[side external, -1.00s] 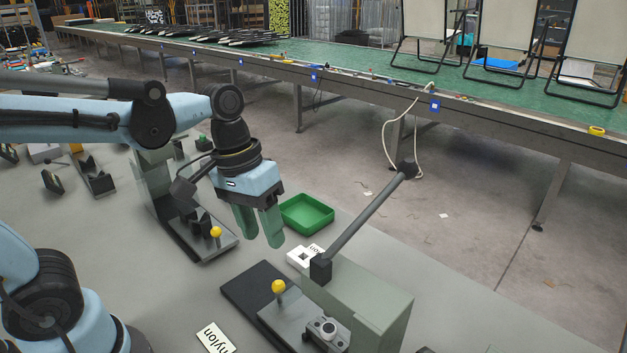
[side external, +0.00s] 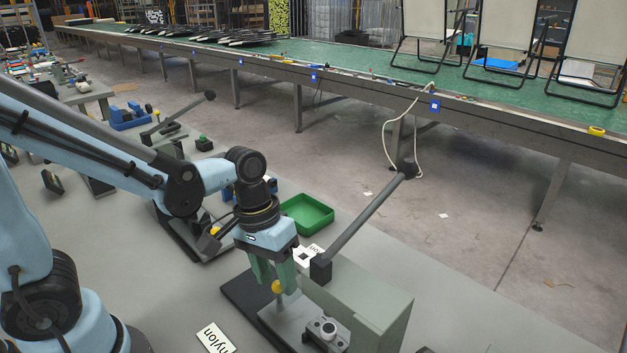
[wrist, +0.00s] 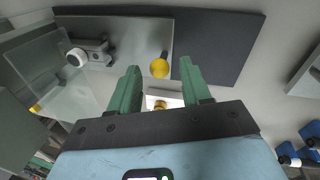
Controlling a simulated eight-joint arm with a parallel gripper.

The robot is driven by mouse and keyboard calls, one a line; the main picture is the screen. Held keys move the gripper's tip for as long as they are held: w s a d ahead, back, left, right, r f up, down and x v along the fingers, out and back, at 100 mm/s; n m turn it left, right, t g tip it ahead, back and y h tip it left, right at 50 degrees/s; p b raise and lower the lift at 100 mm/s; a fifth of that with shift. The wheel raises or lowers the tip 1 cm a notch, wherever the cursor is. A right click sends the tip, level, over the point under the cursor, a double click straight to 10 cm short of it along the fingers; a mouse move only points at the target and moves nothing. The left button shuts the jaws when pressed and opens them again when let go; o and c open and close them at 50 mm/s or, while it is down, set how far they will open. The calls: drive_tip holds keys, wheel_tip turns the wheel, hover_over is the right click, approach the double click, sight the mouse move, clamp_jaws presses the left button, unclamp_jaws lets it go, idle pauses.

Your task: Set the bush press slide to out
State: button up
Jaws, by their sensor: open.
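The bush press (side external: 365,300) stands at the front right, a grey-green body with a long dark lever (side external: 360,220) tilted up to the right. Its grey metal slide (side external: 285,322) lies on a dark base (side external: 240,292) and carries an upright pin with a yellow knob (side external: 277,287). The wrist view shows the slide (wrist: 140,35), base (wrist: 225,45) and knob (wrist: 159,68). My gripper (side external: 275,280) points down over the knob, with its green fingers open. In the wrist view, the knob appears between the fingertips (wrist: 160,72), with gaps on both sides. Its depth between them is unclear.
A round metal fitting on a small block (side external: 328,332) sits on the slide near the press body. A nylon label (side external: 214,338) lies in front. Another press (side external: 185,232) stands to the left.

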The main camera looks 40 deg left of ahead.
drive_tip(key=shift+d+f, duration=0.15)
drive_tip(key=shift+f, duration=0.55)
drive_tip(key=shift+d+f, duration=0.15)
drive_tip(key=shift+f, duration=0.55)
clamp_jaws()
